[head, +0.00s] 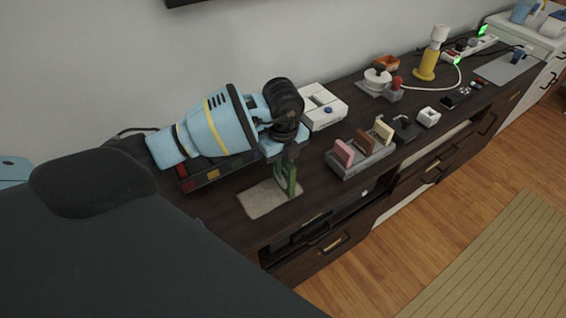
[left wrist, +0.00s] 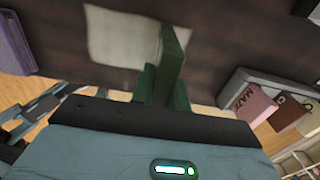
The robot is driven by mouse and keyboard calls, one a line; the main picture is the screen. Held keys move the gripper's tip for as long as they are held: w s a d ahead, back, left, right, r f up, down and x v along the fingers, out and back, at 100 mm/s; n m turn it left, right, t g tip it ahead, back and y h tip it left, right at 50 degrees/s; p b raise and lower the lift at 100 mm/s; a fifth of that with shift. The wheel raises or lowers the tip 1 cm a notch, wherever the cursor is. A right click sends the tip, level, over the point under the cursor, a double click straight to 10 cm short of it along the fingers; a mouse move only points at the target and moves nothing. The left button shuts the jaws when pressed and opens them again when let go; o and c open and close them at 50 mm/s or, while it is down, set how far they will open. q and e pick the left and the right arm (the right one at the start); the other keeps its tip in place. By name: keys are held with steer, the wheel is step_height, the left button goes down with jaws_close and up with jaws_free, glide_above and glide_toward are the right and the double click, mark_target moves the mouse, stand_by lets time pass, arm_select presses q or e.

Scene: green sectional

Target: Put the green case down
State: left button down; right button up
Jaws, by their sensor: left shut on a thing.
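My left gripper (head: 285,168) reaches down over the dark cabinet top and is shut on the green case (head: 291,185). The case is a thin dark-green piece held upright on edge. It stands out from the fingers in the left wrist view (left wrist: 172,52). It is at the right edge of a pale beige mat (head: 262,200); I cannot tell whether it touches the surface. The mat also shows in the left wrist view (left wrist: 115,38), behind the case. My right gripper is not in view.
A grey holder (head: 350,170) with pink, brown and tan cards stands right of the case. A white box (head: 322,108) is behind. A dark tray (head: 205,178) with coloured squares lies under my left arm. The cabinet's front edge is close to the mat.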

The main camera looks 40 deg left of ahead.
arm_select(q)
steer(key=shift+f, duration=0.15)
steer(key=c, duration=1.4)
jaws_free()
steer(key=shift+o, duration=0.2)
step_height(320, 180, up, 12)
steer(key=shift+r+p, duration=0.15)
steer(key=shift+p, duration=0.3)
